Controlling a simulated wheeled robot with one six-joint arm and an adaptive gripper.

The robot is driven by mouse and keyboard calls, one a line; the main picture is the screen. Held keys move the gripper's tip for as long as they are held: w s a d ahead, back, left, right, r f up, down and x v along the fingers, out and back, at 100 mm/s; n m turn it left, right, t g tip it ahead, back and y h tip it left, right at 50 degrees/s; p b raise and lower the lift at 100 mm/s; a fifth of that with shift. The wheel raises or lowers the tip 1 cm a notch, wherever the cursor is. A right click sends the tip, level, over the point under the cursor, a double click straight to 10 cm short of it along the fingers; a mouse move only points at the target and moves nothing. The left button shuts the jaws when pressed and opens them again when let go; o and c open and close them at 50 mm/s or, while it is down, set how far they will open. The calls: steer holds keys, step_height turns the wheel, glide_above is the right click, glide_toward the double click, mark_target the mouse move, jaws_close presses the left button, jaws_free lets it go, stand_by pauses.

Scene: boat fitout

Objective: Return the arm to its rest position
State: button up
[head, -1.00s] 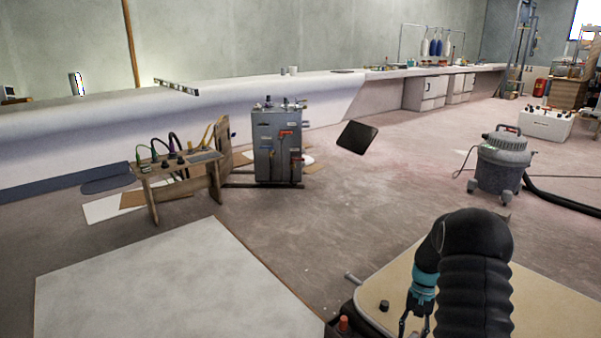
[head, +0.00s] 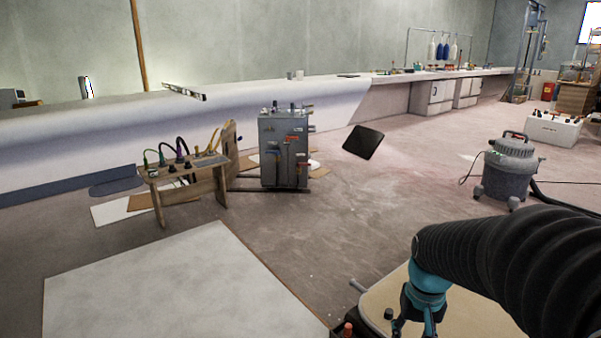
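My arm comes in from the right edge at the lower right, a thick black ribbed sleeve with a teal band near its end. My gripper (head: 412,326) hangs below the band, pointing down over the tan top of my base. Its fingertips are cut off by the bottom edge, so I cannot see whether it is open or shut. No object shows in the visible part of it.
A white panel (head: 170,290) lies on the floor at front left. Behind it stand a wooden bench (head: 185,177) with cables and a grey cabinet (head: 284,150). A dark tilted panel (head: 363,142) and a grey vacuum (head: 507,170) stand farther right. Open floor lies between.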

steer(key=s+a+r+n+t+p, duration=0.2)
steer(key=s+a+r+t, duration=0.3)
steer(key=s+r, duration=0.6)
steer(key=shift+s+a+r, duration=0.2)
steer(key=shift+a+r, duration=0.3)
steer(key=shift+r, duration=0.05)
